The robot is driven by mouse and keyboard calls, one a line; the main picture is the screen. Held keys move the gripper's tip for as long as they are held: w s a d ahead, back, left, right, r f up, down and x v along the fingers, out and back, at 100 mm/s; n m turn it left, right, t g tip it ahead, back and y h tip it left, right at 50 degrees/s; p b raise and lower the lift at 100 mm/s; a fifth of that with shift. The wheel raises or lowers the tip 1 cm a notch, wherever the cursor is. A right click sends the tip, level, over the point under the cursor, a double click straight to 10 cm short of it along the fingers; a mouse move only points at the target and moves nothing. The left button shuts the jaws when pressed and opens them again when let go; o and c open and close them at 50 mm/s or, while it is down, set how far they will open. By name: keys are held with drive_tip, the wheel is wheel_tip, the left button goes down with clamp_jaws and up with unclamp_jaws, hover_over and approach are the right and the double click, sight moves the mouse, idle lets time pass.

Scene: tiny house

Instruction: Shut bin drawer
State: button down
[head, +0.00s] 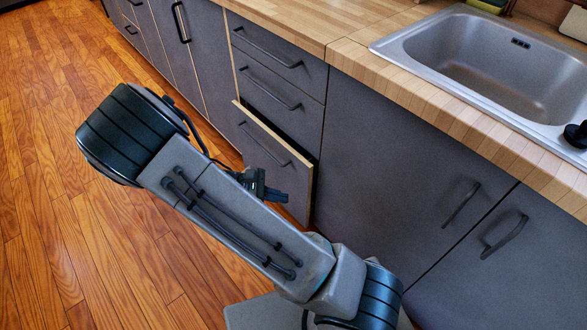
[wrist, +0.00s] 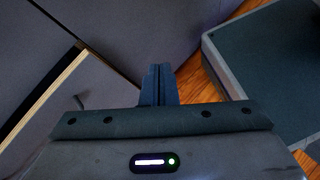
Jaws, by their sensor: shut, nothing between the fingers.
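The bin drawer (head: 280,168) is the lowest grey front in the stack of three, left of the sink cabinet. It stands partly open, its pale wooden top edge sticking out and a dark gap showing behind it. In the wrist view the drawer front (wrist: 95,112) with its pale edge fills the lower left. My gripper (head: 277,195) is in front of the drawer's lower right part, low near the floor. In the wrist view the two fingers (wrist: 158,72) are together, with nothing between them. Whether they touch the drawer I cannot tell.
Two closed drawers (head: 278,92) with bar handles sit above the bin drawer. A closed cabinet door (head: 405,185) is to its right, under the wooden counter (head: 470,105) and the steel sink (head: 475,50). The wooden floor (head: 60,180) on the left is clear.

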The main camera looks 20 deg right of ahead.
drive_tip(key=w+a+f+n+t+h, duration=0.4)
drive_tip(key=w+f+n+t+h, duration=0.15)
drive_tip(key=n+t, duration=0.25)
drive_tip(key=n+b, duration=0.1)
drive_tip(key=b, duration=0.3)
approach(301, 163)
drive_tip(key=shift+t, duration=0.4)
drive_tip(key=x, duration=0.6)
drive_tip(key=shift+s+d+f, duration=0.1)
drive_tip(key=shift+d+f, duration=0.2)
drive_tip(key=shift+d, duration=0.15)
